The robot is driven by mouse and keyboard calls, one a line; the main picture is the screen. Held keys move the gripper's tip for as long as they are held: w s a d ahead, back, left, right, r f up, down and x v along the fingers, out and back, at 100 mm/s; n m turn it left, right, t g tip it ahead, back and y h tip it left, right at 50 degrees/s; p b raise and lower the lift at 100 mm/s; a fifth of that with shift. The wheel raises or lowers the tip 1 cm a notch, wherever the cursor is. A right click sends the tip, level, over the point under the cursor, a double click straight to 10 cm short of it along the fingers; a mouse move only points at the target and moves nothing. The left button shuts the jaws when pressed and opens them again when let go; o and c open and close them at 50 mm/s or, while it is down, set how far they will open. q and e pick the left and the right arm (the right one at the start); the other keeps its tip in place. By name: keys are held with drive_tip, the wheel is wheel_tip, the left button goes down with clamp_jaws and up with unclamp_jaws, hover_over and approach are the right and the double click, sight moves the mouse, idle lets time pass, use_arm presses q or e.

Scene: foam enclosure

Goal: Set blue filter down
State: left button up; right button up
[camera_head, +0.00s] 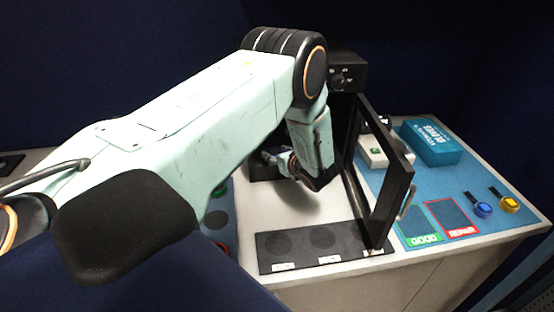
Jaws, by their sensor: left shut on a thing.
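My left arm comes in from the left, bends at the top middle and reaches down over the white worktop. My left gripper (273,159) is low over the back of the worktop, beside a dark area, mostly hidden by my wrist. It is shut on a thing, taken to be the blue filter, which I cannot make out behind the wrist. A black tray (300,262) with round dark recesses and small white labels lies at the front of the worktop. My right gripper is not in view.
A black upright frame (392,205) stands close to the right of my wrist. A black box with knobs (345,74) is behind. On the blue mat at right are a teal glove box (430,142), a green GOOD square (422,228), a red REPAIR square (453,217), and blue (483,209) and yellow (510,204) round pieces.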

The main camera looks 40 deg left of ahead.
use_arm(q)
drive_tip(key=shift+w+a+f, duration=0.1)
drive_tip(key=shift+a+f, duration=0.1)
drive_tip(key=shift+f, duration=0.1)
drive_tip(key=shift+d+r, duration=0.25)
drive_tip(key=shift+d, duration=0.15)
drive_tip(key=shift+f, duration=0.1)
drive_tip(key=o, duration=1.1)
drive_tip(key=shift+a+f, duration=0.15)
drive_tip(key=shift+a, duration=0.1)
drive_tip(key=shift+o, duration=0.2)
drive_tip(key=shift+d, duration=0.15)
drive_tip(key=shift+r, duration=0.2)
